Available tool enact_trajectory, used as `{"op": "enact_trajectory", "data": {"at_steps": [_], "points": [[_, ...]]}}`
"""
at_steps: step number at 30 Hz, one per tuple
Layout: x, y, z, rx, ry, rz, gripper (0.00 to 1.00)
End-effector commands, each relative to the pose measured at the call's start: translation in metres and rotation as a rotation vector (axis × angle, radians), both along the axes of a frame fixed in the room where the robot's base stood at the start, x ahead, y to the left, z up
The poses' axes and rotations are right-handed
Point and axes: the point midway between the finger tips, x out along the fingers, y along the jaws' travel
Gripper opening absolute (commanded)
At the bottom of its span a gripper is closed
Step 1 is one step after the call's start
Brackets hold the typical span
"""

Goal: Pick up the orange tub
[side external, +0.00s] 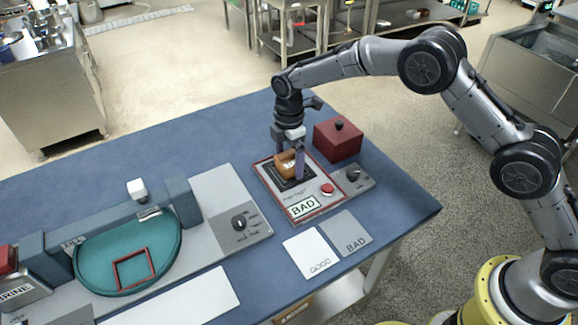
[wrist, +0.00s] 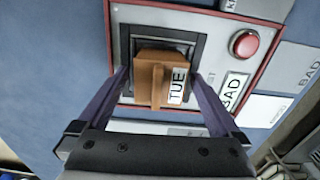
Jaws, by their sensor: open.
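The orange tub (side external: 286,164) sits on the dark square pad of the red-edged panel. In the wrist view the tub (wrist: 152,77) shows a raised bar across its top and a white label reading "TUE". My gripper (side external: 296,162) is low over the tub, pointing down. In the wrist view my gripper (wrist: 163,80) is open, with one purple finger on each side of the tub. A gap shows between the tub and the right finger; whether the left finger touches it is hard to tell.
A red box with a black knob (side external: 338,139) stands close behind the panel. The panel has a red button (side external: 327,189) and a BAD sign (side external: 303,207). GOOD (side external: 314,253) and BAD (side external: 348,233) cards lie in front. A teal basin (side external: 128,252) is at left.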

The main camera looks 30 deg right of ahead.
Motion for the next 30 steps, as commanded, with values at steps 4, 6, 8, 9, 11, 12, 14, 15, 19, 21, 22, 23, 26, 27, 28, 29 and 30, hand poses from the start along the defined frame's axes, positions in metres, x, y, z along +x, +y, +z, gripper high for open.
{"op": "enact_trajectory", "data": {"at_steps": [4,6,8,9,11,12,14,15,19,21,22,23,26,27,28,29,30], "points": [[0.0000,-0.0001,0.0000,0.000,0.000,0.000,1.00],[0.0000,-0.0001,0.0001,0.000,0.000,0.000,0.87],[0.0000,-0.0001,0.0002,0.000,0.000,0.000,0.77],[0.0000,-0.0001,0.0002,0.000,0.000,0.000,0.69],[0.0000,-0.0001,0.0003,0.000,0.000,0.000,0.59],[0.0000,-0.0001,0.0003,0.000,0.000,0.000,0.51],[0.0001,-0.0001,0.0003,0.000,0.000,0.000,0.41],[0.0001,-0.0001,0.0004,0.000,0.000,0.000,0.33],[0.0003,0.0000,0.0008,0.000,-0.001,0.000,0.15],[0.0003,0.0000,0.0009,0.000,-0.001,0.000,0.15],[0.0003,0.0000,0.0009,0.000,-0.001,0.000,0.15],[0.0003,0.0000,0.0009,0.000,-0.001,0.000,0.15],[0.0004,0.0000,0.0016,0.000,-0.001,0.000,0.15],[0.0005,0.0000,0.0026,0.000,-0.001,0.000,0.15],[0.0006,0.0000,0.0037,0.001,-0.002,0.000,0.15],[0.0006,0.0000,0.0051,0.001,-0.002,0.000,0.15],[0.0008,0.0001,0.0076,0.001,-0.003,0.000,0.15]]}}
